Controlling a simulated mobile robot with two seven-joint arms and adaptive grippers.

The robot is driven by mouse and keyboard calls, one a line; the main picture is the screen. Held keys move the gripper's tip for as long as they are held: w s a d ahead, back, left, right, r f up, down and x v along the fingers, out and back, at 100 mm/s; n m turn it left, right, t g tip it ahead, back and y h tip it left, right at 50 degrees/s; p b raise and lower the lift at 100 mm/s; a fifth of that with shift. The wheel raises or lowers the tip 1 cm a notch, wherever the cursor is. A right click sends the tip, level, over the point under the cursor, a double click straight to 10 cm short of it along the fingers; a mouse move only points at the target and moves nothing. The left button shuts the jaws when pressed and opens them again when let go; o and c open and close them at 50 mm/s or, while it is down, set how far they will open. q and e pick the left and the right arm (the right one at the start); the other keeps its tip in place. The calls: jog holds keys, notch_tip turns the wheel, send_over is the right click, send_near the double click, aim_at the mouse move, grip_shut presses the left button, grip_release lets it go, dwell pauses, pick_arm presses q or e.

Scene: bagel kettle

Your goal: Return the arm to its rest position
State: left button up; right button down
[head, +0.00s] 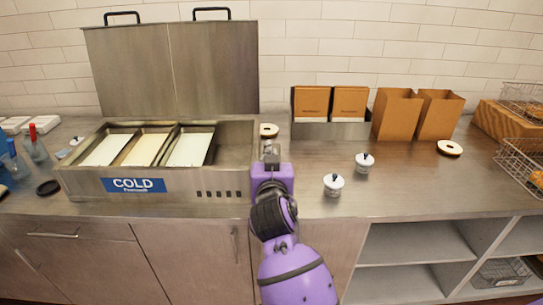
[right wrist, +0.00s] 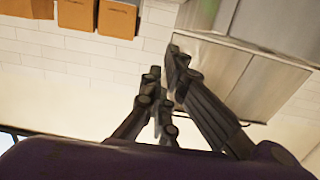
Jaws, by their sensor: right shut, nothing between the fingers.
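My right gripper (head: 270,152) is in the middle of the head view, at the front right corner of the steel cold unit (head: 225,185). It is shut and holds nothing. In the right wrist view its fingers (right wrist: 166,75) are together, with the tiled wall and the unit's steel lid behind them. My purple right arm reaches up from the bottom of the head view and hides part of the counter front. My left gripper is in neither view.
The cold unit's lids (head: 175,70) stand open. Two lidded white jars (head: 333,187) (head: 364,163) stand right of my arm. A bagel (head: 268,130) lies behind my gripper, another (head: 449,148) at right. Brown bags (head: 396,114) stand at the back. Wire baskets (head: 520,160) are far right.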

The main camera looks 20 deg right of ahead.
jog(key=s+a+f+n+g+y, duration=0.1)
jog(key=s+f+n+y, duration=0.15)
jog(key=s+f, duration=0.65)
jog(key=s+a+f+n+g+y, duration=0.1)
jog(key=s+a+f+n+y, duration=0.2)
jog(key=f, duration=1)
jog(key=s+d+f+g, duration=0.1)
jog(key=s+f, duration=0.4)
jog(key=s, duration=0.5)
jog(key=s+d+f+m+g, duration=0.1)
jog(key=s+d+f+g, duration=0.1)
jog(key=s+f, duration=0.4)
jog(key=s+d+f+m+g, duration=0.1)
jog(key=s+f, duration=0.5)
jog(key=s, duration=0.8)
jog(key=shift+d+g, duration=0.7)
jog(key=shift+d, duration=0.1)
